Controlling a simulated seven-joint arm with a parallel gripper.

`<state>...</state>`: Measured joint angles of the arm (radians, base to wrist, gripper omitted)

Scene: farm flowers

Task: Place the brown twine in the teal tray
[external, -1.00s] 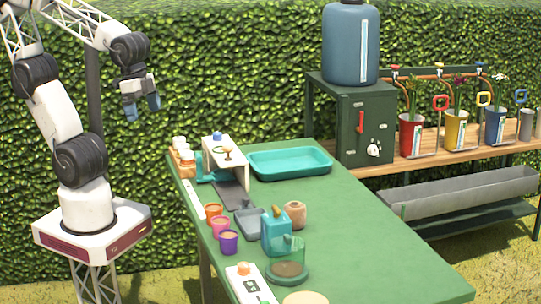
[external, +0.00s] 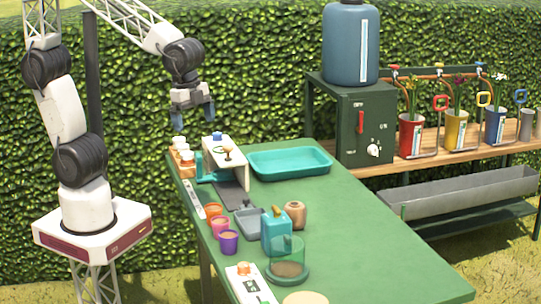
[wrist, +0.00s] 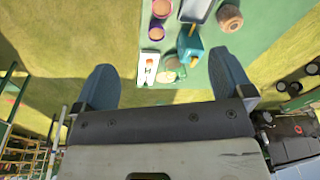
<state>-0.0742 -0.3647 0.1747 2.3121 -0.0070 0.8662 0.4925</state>
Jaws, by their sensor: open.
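The brown twine (external: 294,215) is a small spool standing on the green table, just behind and right of a teal can. It also shows at the top of the wrist view (wrist: 229,19). The teal tray (external: 290,164) is a shallow, empty rectangle at the back of the table; I cannot make it out in the wrist view. My gripper (external: 193,116) is open and empty, high above the table's back left end, well apart from the twine and the tray. Its two blue fingers (wrist: 160,65) are spread in the wrist view.
The teal can (external: 276,233) and a clear-walled jar (external: 288,262) stand close to the twine. A white stand (external: 225,160) is left of the tray. Colored cups (external: 228,242) line the left edge. A green cabinet (external: 365,125) stands behind. The table's right side is clear.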

